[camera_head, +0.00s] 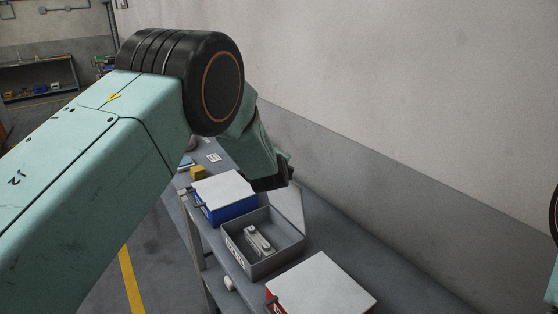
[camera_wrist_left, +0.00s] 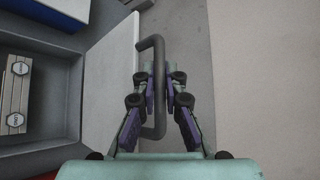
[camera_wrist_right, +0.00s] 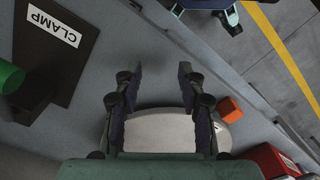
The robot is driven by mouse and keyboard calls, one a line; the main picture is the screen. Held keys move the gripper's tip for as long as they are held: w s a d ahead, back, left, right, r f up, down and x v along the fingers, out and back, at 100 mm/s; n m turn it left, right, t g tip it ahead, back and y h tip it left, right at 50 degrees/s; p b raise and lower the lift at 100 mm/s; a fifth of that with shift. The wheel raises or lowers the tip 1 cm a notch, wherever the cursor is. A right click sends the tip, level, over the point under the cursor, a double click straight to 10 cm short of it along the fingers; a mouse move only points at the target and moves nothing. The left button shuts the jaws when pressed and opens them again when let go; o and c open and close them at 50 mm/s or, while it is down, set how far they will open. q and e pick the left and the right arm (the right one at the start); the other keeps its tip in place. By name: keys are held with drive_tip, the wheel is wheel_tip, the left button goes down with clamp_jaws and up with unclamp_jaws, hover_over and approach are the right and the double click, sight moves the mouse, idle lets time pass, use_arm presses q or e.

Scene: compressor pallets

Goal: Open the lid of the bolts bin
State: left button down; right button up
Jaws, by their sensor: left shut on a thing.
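The open grey bin (camera_head: 262,262) stands between a blue bin and a red bin; its label is too small to read surely. Pale parts (camera_head: 257,241) lie inside. Its light lid (camera_head: 290,204) is raised at the bin's far side, and shows in the left wrist view (camera_wrist_left: 112,85) beside the open bin. My left gripper (camera_wrist_left: 160,88) is shut on the lid's dark handle (camera_wrist_left: 159,128); in the head view the gripper (camera_head: 272,182) is partly hidden by its arm. My right gripper (camera_wrist_right: 158,85) is open and empty over another surface.
The blue bin (camera_head: 229,209) and the red bin (camera_head: 273,305) have closed white lids. Below my right gripper are a pale rounded object (camera_wrist_right: 160,130), an orange block (camera_wrist_right: 230,109) and a dark board marked CLAMP (camera_wrist_right: 60,60). A wall (camera_head: 400,160) runs behind the bins.

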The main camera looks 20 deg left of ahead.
use_arm(q)
drive_tip(key=shift+w+r, duration=0.1)
drive_tip(key=shift+r, duration=0.1)
idle(0.3)
drive_tip(key=c, duration=1.7)
unclamp_jaws()
use_arm(e)
drive_tip(key=shift+s+a, duration=0.1)
use_arm(q)
drive_tip(key=shift+f, duration=0.1)
drive_tip(key=shift+s, duration=0.2)
drive_tip(key=v, duration=1.2)
drive_tip(key=shift+w, duration=0.1)
